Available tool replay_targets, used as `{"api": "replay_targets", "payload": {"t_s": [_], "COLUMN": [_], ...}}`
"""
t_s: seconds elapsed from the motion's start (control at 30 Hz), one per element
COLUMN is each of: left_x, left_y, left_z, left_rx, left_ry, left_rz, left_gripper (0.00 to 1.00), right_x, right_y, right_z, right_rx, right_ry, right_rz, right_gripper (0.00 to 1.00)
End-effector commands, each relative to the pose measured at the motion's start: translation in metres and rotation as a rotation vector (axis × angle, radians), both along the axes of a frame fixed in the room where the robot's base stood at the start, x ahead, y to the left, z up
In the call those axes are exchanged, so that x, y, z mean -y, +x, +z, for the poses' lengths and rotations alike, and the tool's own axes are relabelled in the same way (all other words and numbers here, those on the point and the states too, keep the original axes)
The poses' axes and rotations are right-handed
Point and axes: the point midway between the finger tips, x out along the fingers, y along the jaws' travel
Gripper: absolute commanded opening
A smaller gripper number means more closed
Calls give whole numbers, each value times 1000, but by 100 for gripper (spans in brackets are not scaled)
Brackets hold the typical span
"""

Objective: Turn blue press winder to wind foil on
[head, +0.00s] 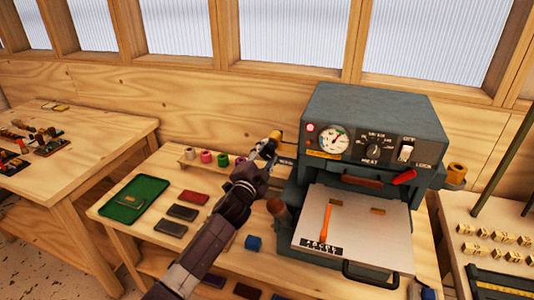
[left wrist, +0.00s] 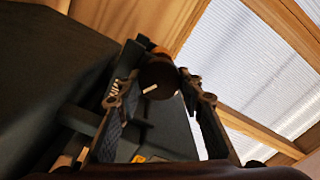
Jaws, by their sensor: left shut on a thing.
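The blue-grey press (head: 372,110) stands on the wooden bench, with a dial gauge, a knob and a switch on its front. My left gripper (head: 268,146) is at the upper left side of the press, shut on the winder knob. In the left wrist view the dark round winder knob (left wrist: 157,74) with a white mark sits between the two fingers of my left gripper (left wrist: 160,88). A gold-coloured roll end (head: 276,136) shows just beyond the gripper in the head view. The fingers hide most of the winder there. My right gripper is not in view.
The white press bed (head: 350,228) carries an orange strip. A red-tipped lever (head: 403,177) and a brown-knobbed handle (head: 277,207) stick out from the press. A green tray (head: 135,199), dark pads and coloured foil rolls (head: 206,156) lie to the left. Another gold roll (head: 456,173) is at right.

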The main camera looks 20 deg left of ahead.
Motion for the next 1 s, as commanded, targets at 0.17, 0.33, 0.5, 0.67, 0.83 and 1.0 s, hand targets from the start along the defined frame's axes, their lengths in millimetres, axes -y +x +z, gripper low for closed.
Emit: {"api": "replay_targets", "payload": {"t_s": [0.17, 0.33, 0.5, 0.67, 0.83, 1.0], "left_x": [0, 0, 0, 0, -1, -1], "left_y": [0, 0, 0, -2, -15, -42], "left_z": [0, 0, 0, -1, -1, -2], "left_rx": [-1, -1, 0, -1, -1, -2], "left_ry": [-1, -2, -2, -2, -1, -2], "left_rz": [-1, -1, 0, -1, -1, -1], "left_gripper": [10, 53, 53, 53, 53, 53], "right_x": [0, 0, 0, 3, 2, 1], "right_y": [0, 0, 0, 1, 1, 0], "right_z": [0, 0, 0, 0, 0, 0], "right_rx": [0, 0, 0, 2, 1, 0], "right_ry": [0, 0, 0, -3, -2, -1], "right_rz": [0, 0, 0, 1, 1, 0], "right_gripper": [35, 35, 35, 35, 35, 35]}}
